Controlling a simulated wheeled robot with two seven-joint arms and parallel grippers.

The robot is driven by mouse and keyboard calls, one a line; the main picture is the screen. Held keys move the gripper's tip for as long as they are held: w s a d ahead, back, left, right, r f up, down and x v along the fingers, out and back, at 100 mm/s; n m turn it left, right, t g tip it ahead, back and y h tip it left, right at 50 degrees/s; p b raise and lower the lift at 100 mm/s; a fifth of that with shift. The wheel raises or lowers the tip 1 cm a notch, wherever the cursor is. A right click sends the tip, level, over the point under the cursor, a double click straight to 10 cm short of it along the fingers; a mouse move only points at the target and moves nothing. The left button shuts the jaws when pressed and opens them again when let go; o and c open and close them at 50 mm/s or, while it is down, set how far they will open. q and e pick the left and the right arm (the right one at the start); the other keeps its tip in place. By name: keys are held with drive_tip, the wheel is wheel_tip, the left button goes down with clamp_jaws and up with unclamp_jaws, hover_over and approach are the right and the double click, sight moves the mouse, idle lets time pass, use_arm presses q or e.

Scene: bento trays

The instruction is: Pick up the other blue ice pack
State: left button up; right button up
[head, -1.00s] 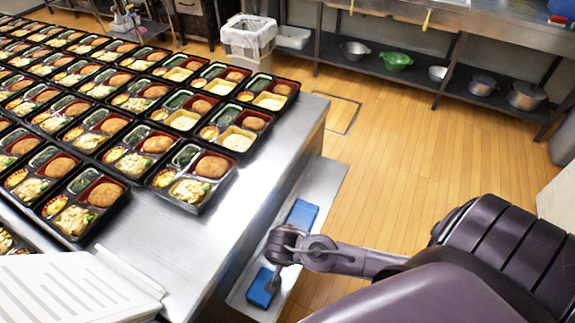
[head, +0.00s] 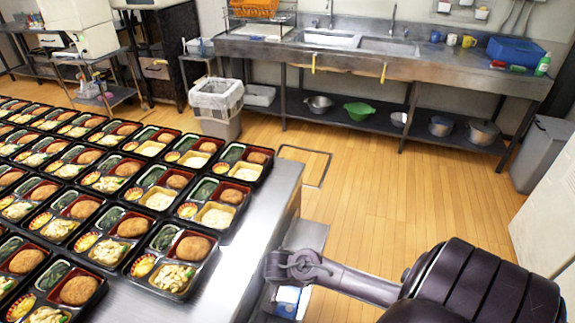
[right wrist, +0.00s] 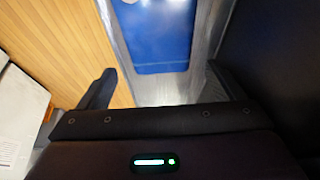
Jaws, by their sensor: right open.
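A blue ice pack (right wrist: 152,35) lies flat on a grey metal ledge in the right wrist view, beyond my right gripper's fingers. In the head view a blue and pale patch (head: 288,296) shows just below my right gripper (head: 283,275), partly hidden by it. My right gripper, also in the wrist view (right wrist: 160,90), is open, with its two dark fingers wide apart and nothing between them. The pack looks apart from the fingers. A second ice pack cannot be made out now. My left gripper is in neither view.
A steel table (head: 225,265) holds rows of filled bento trays (head: 175,270) left of my right arm. The lower metal ledge (head: 308,236) runs along its right side. A bin (head: 218,125) and a sink counter (head: 420,65) stand behind. Wooden floor is clear.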

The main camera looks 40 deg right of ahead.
drive_tip(key=x, duration=0.5)
drive_tip(key=shift+w+d+b, duration=0.3)
drive_tip(key=shift+d+b, duration=0.05)
drive_tip(key=shift+b, duration=0.05)
drive_tip(key=shift+f, duration=0.25)
drive_tip(key=c, duration=0.9)
